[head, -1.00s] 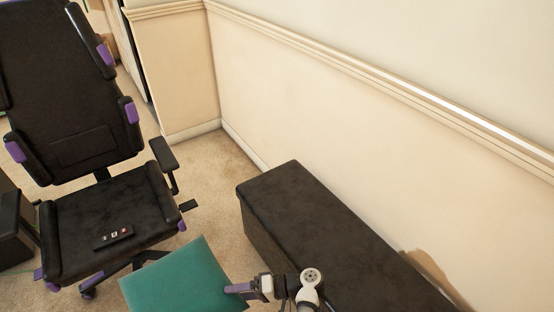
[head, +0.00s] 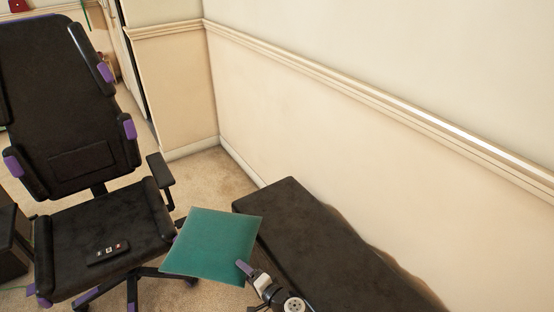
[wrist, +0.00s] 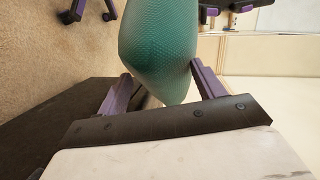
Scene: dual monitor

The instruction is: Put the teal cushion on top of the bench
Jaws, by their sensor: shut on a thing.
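The teal cushion (head: 212,246) is held up in the air in the head view, between the chair and the near left end of the bench. Its right edge overlaps the bench's left edge in the picture. The dark bench (head: 310,240) stands along the wall, and its visible top is bare. My gripper (head: 243,268) is shut on the cushion's lower right corner. In the wrist view the cushion (wrist: 160,45) sits between the two purple fingers of my gripper (wrist: 158,90). The far finger is hidden behind the cushion in the head view.
A black office chair (head: 100,225) with purple parts stands at the left, a remote (head: 108,252) on its seat. The wall (head: 330,130) runs behind the bench. Carpet (head: 205,178) is clear between the chair and the wall corner.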

